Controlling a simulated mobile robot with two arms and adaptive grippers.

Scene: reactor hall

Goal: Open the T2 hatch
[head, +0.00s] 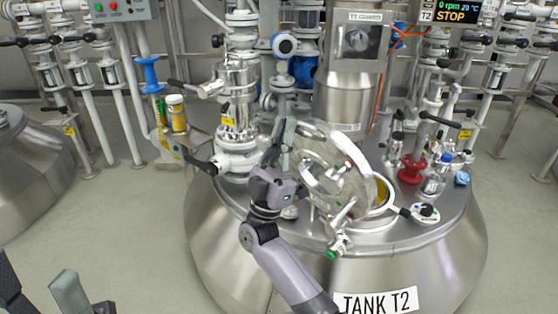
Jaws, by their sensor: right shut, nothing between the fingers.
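The T2 hatch lid (318,158) is a round steel disc on top of the steel tank T2 (240,240). It stands tilted up, and part of the round hatch opening (389,204) shows at its right, with something yellow inside. A fitting with a green end (338,247) hangs at the lid's lower edge. My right gripper (284,140) is shut and empty at the lid's left side. I cannot tell whether it touches the lid. My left gripper (70,293) shows only partly at the bottom left, away from the tank; its opening is unclear.
A valve column (238,105) stands left of the lid, and a steel charging vessel (345,100) stands behind it. A red fitting (411,169) and a bottle (434,184) are on the tank top at right. A yellow container (177,115) stands at left. Floor at left is clear.

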